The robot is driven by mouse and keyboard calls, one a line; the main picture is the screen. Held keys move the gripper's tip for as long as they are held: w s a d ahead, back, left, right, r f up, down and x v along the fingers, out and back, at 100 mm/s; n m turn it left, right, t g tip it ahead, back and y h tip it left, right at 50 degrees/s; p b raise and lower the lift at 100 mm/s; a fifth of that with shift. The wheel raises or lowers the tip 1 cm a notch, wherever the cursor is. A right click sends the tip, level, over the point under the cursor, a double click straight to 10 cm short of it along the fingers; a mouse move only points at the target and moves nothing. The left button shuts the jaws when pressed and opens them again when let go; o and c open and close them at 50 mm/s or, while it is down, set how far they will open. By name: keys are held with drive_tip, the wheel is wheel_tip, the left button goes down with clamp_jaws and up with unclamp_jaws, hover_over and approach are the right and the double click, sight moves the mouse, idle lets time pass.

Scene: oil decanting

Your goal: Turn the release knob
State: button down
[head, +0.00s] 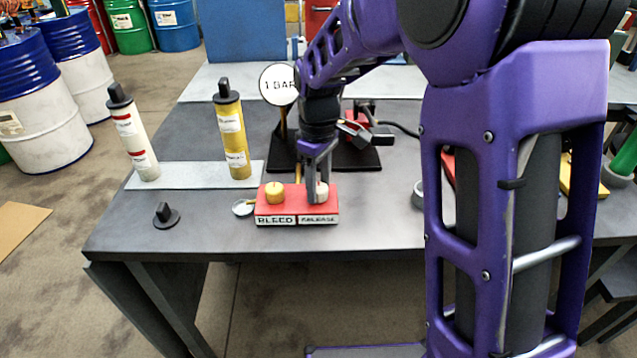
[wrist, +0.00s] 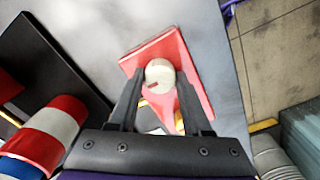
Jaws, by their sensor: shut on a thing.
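The release knob is a cream-white round knob (wrist: 160,72) on the right half of a red box (head: 268,208) labelled BLEED and RELEASE. My gripper (head: 317,192) reaches down from above with its fingers on either side of this knob. In the wrist view, the two dark fingers (wrist: 158,88) close around the knob from both sides, and its top shows between their tips. In the head view, the fingers hide most of the knob. A yellow knob (head: 275,192) stands free on the BLEED half.
A round 1 BAR gauge (head: 278,85) stands behind the box. A yellow cartridge (head: 231,130) and a white cartridge (head: 134,135) stand upright on a pale strip to the left. A small black cap (head: 165,216) lies near the front-left edge. The table front (head: 375,225) is clear.

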drive_tip(key=shift+m, duration=0.3)
drive_tip(key=m+p, duration=0.1)
drive_tip(key=m, duration=0.2)
drive_tip(key=shift+r+m+p, duration=0.15)
drive_tip(key=shift+m+p, duration=0.15)
drive_tip(key=shift+p, duration=0.1)
drive_tip(key=m+p, duration=0.1)
drive_tip(key=m, duration=0.4)
drive_tip(key=shift+p, duration=0.3)
drive_tip(key=m+p, duration=0.1)
drive_tip(key=m, duration=0.3)
drive_tip(key=shift+m, duration=0.4)
drive_tip(key=shift+w+m+p, duration=0.1)
drive_tip(key=shift+m+p, duration=0.65)
drive_tip(key=shift+m, duration=1.15)
drive_tip(key=shift+c, duration=1.7)
unclamp_jaws()
